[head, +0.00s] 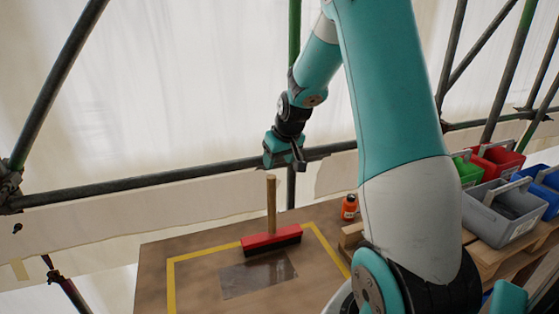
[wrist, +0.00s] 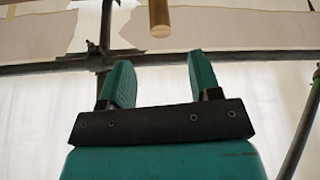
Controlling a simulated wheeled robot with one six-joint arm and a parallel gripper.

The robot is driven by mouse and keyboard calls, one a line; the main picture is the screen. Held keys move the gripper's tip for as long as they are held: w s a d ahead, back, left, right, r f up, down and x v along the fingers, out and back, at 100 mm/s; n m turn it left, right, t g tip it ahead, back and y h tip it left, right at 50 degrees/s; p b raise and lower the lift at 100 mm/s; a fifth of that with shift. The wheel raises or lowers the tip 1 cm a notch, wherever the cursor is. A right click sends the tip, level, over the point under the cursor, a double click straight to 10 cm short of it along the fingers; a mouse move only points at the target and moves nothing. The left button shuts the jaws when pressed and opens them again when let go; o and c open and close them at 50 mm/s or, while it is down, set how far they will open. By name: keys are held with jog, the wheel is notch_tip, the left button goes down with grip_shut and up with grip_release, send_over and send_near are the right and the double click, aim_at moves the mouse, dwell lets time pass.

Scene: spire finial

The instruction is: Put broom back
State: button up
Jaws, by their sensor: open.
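The broom has a red head (head: 270,239) with dark bristles and an upright wooden handle (head: 271,205). My gripper (head: 286,155) is open and empty, just above and slightly right of the handle's top in the head view. In the wrist view my gripper's two teal fingers (wrist: 162,75) are spread apart. The round end of the wooden handle (wrist: 159,18) shows beyond the fingertips, between their lines and apart from them.
A horizontal scaffold pole (head: 150,182) runs behind the broom. A dark rectangular patch (head: 257,276) lies in front of the broom head. An orange bottle (head: 349,207) stands to its right.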

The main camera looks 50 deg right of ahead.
jog(key=s+a+r+n+y, duration=0.2)
jog(key=s+a+r, duration=0.1)
jog(key=a, duration=0.8)
jog(key=s+a+r+n+y, duration=0.15)
jog(key=a+r, duration=0.25)
jog(key=a, duration=0.7)
jog(key=s+a+n+g+y+b, duration=0.1)
jog(key=s+a+n+g, duration=0.1)
jog(key=s+a, duration=0.5)
jog(key=s+a+n+g+y+b, duration=0.1)
jog(key=s+a+n, duration=0.3)
jog(key=s, duration=0.9)
jog(key=shift+a+f+g+b, duration=0.35)
jog(key=shift+a+g+b, duration=0.3)
jog(key=shift+a, duration=1.2)
jog(key=shift+s, duration=0.1)
